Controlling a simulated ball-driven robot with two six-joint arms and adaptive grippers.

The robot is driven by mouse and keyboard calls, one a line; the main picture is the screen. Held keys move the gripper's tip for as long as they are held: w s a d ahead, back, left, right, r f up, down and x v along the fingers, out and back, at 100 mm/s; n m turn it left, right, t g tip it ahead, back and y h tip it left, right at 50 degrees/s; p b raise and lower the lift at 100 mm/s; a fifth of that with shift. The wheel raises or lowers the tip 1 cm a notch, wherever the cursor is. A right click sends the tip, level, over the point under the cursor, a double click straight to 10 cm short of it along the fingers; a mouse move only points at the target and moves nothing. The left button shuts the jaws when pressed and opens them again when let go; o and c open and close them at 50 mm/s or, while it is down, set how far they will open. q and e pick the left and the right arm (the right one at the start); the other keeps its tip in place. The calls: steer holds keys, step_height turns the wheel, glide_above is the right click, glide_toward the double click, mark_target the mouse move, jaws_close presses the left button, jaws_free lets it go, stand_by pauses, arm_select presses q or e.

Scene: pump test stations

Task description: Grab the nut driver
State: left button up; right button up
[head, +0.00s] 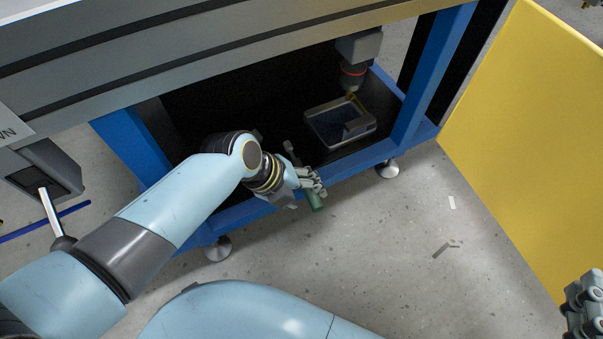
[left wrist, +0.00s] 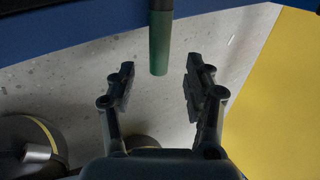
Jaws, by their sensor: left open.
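The nut driver has a green handle (head: 316,202) that sticks out over the front blue rail of the station; a dark shaft reaches back onto the black shelf. In the left wrist view the green handle (left wrist: 159,45) hangs down from the blue rail, with its end roughly between my open fingertips. My left gripper (head: 311,182) is open around or just short of the handle and partly hides the tool; the left wrist view shows its jaws (left wrist: 160,70) apart, with no clear contact. My right gripper (head: 582,303) is at the lower right edge, partly cut off.
A grey tray (head: 369,129) with a dark inside stands on the black shelf, beneath a pump-like fitting with a red ring (head: 352,75). Blue legs and the rail (head: 240,210) frame the opening. A yellow panel (head: 530,130) stands at right. The grey floor in front is mostly clear.

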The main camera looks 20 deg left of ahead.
mark_target(311, 198)
arm_select(q)
steer(key=shift+b+x, duration=0.7)
steer(key=shift+x, duration=0.15)
steer(key=shift+b+x, duration=0.85)
steer(key=shift+x, duration=0.25)
steer(key=shift+a, duration=0.1)
jaws_close()
arm_select(e)
steer(key=w+a+r+n+t+y, duration=0.1)
steer(key=r+t, duration=0.3)
steer(key=r, duration=0.6)
steer(key=w+a+r+n+t+y, duration=0.1)
steer(key=w+r+n+t+y, duration=0.1)
steer(key=r, duration=0.8)
steer(key=w+t+y, duration=0.1)
steer(key=w+t, duration=0.1)
steer(key=t, duration=0.1)
steer(key=shift+a+r+t+y, duration=0.2)
steer(key=shift+r+t+y, duration=0.1)
steer(key=shift+y, duration=0.1)
